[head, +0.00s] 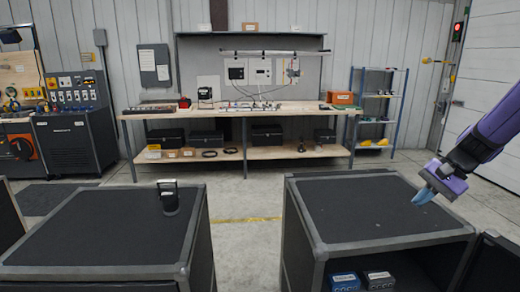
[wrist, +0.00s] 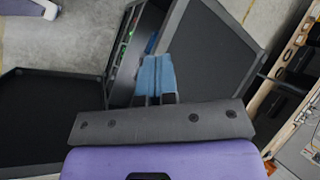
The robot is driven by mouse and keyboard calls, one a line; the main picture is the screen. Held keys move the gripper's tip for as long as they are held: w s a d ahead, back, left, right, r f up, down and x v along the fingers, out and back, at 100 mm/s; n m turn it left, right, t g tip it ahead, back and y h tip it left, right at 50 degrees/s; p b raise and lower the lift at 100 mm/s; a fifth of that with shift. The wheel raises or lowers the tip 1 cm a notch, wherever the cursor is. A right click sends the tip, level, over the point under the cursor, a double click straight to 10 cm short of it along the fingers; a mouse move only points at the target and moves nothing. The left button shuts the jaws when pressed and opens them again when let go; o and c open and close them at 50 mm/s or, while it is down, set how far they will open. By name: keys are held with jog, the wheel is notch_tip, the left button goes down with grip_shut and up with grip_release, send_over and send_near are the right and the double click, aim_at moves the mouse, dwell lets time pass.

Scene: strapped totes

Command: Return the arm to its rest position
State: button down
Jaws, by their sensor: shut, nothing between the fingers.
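My gripper (head: 423,196) is at the end of my purple arm on the right of the head view. It is above the right part of the right black-topped cabinet (head: 345,205), with its blue fingers pointing down and to the left. In the wrist view the blue fingers of my gripper (wrist: 157,78) are together with nothing held between them. A blue tote (head: 345,281) and a dark grey tote (head: 378,279) sit side by side inside the open front of the right cabinet, below its top. Their lower parts are cut off by the picture edge.
A left cabinet (head: 105,228) carries a small black device with a handle (head: 168,198). A floor gap separates the two cabinets. A workbench (head: 240,111) and a blue shelf rack (head: 380,105) stand behind. The right cabinet's top looks bare.

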jog(key=s+a+r+n+t+h, duration=0.1)
jog(key=s+a+r+n+h, duration=0.1)
jog(key=s, duration=0.6)
jog(key=s+a+r+n+t+h, duration=0.1)
jog(key=s+a+r+n+h, duration=0.1)
jog(key=s+r, duration=0.5)
jog(key=s+a+r+n+t+h, duration=0.2)
jog(key=s+a+r+n, duration=0.2)
jog(key=s, duration=0.4)
jog(key=shift+s+a+r+h, duration=0.15)
jog(key=shift+s+a+h, duration=0.2)
jog(key=shift+a, duration=0.4)
dwell(0.5)
